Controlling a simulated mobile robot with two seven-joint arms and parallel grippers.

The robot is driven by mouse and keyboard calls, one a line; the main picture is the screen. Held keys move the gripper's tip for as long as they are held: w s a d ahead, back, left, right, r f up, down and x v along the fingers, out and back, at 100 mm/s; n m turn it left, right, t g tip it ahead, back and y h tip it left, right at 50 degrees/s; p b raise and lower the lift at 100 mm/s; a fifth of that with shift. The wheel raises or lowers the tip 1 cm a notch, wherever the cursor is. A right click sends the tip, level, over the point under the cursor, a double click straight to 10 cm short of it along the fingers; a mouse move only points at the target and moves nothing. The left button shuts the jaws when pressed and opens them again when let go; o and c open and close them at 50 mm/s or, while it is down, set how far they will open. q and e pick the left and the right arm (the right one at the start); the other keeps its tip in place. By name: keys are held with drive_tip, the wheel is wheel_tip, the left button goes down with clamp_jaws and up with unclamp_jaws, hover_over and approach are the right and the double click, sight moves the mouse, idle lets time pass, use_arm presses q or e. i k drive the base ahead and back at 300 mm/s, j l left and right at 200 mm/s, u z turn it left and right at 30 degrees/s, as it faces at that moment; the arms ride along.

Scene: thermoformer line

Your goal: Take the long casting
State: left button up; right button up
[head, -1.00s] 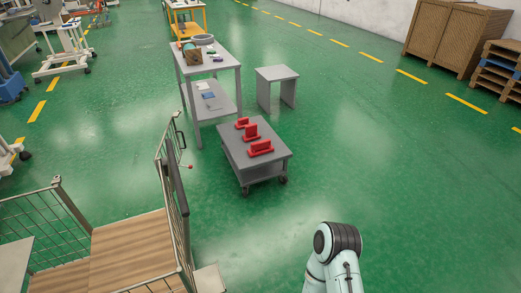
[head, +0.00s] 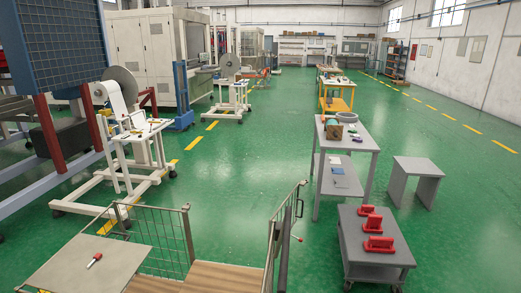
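Three red castings lie in a row on a low grey cart (head: 352,238) at the lower right. The far one (head: 367,209) looks small, the middle one (head: 373,223) has an upright part, and the near one (head: 379,245) has a wide base. I cannot tell for sure which is the long casting; the near one looks widest. Neither of my grippers is in view.
A grey table (head: 348,139) with small items stands behind the cart, with a grey stool (head: 421,172) to its right. A wire-sided cage (head: 165,230) with wooden boards is left of the cart, its gate (head: 280,240) between them. Green floor is clear at centre.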

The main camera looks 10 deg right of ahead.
sight(376, 244)
drive_tip(key=i+l+u, duration=0.2)
drive_tip(key=l+u, duration=0.2)
drive_tip(key=l, duration=0.2)
drive_tip(key=i+l+u, duration=0.1)
drive_tip(key=l+u, duration=0.3)
drive_tip(key=l, duration=0.4)
drive_tip(key=i+l+u, duration=0.1)
drive_tip(key=l, duration=0.5)
drive_tip(key=i+l+u, duration=0.1)
drive_tip(key=l, duration=1.8)
drive_tip(key=i+l+u, duration=0.1)
drive_tip(key=l, duration=1.8)
